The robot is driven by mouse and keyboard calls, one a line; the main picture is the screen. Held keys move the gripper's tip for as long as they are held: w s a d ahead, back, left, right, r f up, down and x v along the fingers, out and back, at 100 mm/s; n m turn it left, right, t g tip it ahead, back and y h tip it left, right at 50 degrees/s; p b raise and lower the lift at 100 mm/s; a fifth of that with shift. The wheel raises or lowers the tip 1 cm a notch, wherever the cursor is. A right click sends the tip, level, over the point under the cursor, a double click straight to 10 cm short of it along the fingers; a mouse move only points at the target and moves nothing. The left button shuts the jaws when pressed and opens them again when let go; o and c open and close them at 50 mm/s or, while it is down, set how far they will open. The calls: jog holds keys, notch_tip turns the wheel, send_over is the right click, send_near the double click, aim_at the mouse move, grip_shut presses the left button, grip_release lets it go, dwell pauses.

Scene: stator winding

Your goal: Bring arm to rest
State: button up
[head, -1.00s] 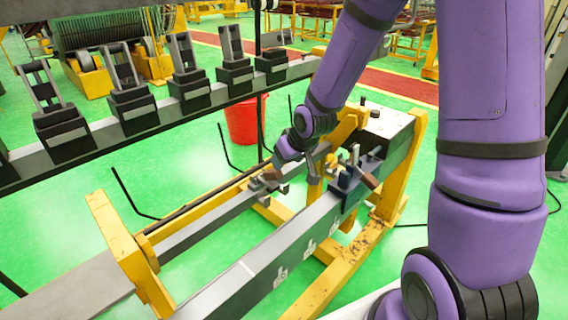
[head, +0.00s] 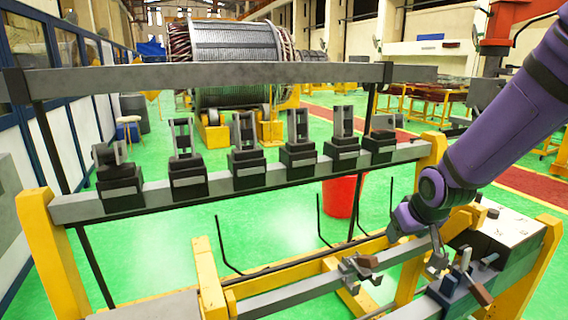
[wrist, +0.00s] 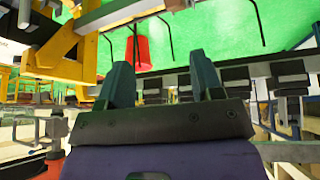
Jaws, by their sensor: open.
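My purple arm (head: 505,115) comes in from the upper right in the head view and reaches down over the right part of the yellow-framed fixture. My gripper (head: 438,252) is at the arm's lower end, above the grey rail near the dark blue clamp (head: 450,290). In the wrist view my gripper (wrist: 163,82) shows two dark fingers standing wide apart, with nothing between them. I cannot tell from the head view whether it touches the clamp.
A beam with several black clamp blocks (head: 246,168) spans the middle. A red bucket (head: 340,196) stands behind the rails. A yellow post (head: 55,255) rises at left.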

jog(key=s+d+r+m, duration=0.1)
jog(key=s+r, duration=0.7)
jog(key=s, duration=0.3)
jog(key=s+d+r, duration=0.1)
jog(key=s+r, duration=0.8)
jog(key=s, duration=0.3)
jog(key=shift+s+r+m+g, duration=0.2)
jog(key=shift+r+m+g, duration=0.1)
jog(key=shift+m, duration=0.1)
